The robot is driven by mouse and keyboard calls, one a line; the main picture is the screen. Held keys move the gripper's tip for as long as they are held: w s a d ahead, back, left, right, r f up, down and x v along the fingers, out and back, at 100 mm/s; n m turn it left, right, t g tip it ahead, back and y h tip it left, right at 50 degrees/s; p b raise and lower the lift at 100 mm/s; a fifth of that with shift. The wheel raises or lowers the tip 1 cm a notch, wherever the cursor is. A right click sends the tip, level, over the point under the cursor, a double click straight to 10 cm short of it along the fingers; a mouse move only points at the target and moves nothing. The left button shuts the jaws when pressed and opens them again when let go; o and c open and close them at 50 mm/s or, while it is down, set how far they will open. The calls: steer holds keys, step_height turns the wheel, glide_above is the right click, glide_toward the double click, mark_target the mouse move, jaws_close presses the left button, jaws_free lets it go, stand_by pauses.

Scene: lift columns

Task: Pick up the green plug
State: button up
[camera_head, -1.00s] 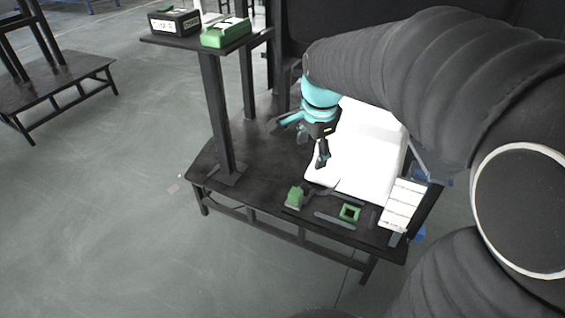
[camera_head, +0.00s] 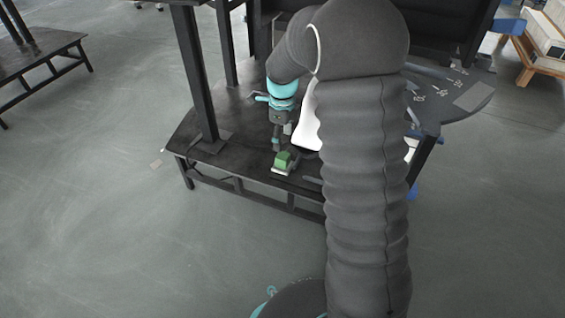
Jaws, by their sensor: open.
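The green plug (camera_head: 284,161) stands near the front edge of the dark low table (camera_head: 236,174). It is a small green block with a pale base. My gripper (camera_head: 276,143) points down just behind and slightly left of the plug, close to its top. I cannot tell whether it touches the plug. The gripper is open and nothing shows between its fingers. My arm hides much of the table's right part.
A dark post (camera_head: 196,75) rises from the table left of my gripper. A white object (camera_head: 307,125) lies right of the gripper, partly hidden by my arm. A grey rounded tabletop (camera_head: 450,98) is at the right.

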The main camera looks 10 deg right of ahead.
mark_target(282, 155)
steer(key=shift+a+f+b, duration=0.2)
steer(key=shift+f+b, duration=0.55)
steer(key=shift+f, duration=3.45)
steer(key=c, duration=1.2)
